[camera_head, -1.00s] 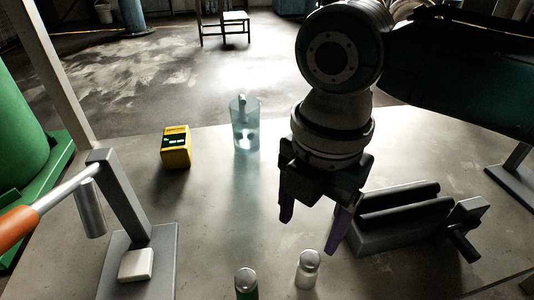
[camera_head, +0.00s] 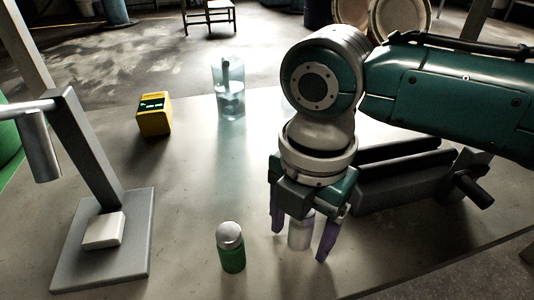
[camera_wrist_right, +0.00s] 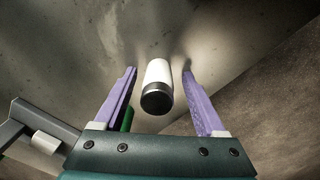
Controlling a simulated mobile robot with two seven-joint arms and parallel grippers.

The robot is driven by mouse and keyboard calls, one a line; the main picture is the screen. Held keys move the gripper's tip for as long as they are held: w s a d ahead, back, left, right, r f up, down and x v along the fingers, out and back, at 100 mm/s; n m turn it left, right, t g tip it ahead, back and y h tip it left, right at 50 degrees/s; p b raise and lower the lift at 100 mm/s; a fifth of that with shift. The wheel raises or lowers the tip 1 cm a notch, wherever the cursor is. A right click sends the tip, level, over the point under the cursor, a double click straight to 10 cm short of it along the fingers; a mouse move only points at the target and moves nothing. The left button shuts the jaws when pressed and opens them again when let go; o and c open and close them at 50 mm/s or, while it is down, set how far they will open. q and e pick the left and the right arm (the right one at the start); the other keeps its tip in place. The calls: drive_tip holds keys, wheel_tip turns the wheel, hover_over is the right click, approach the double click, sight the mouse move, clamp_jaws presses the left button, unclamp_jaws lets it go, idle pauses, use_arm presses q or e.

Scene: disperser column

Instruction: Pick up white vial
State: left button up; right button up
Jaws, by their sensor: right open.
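The white vial (camera_head: 300,235) stands upright on the table, partly hidden behind my right gripper in the head view. In the right wrist view the white vial (camera_wrist_right: 158,88) shows its white body and dark metallic cap between the two purple fingers. My right gripper (camera_head: 299,246) is open, with one finger on each side of the vial and a gap on both sides. It also shows in the right wrist view (camera_wrist_right: 160,95). My left gripper is not in view.
A green vial with a silver cap (camera_head: 232,258) stands to the left of the gripper. A grey stand (camera_head: 120,262) is at the left, a yellow device (camera_head: 154,122) and a clear beaker (camera_head: 229,100) farther back. A dark roller device (camera_head: 400,190) is close behind right.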

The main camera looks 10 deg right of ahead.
drive_tip(key=shift+w+r, duration=0.1)
drive_tip(key=shift+c, duration=0.7)
clamp_jaws()
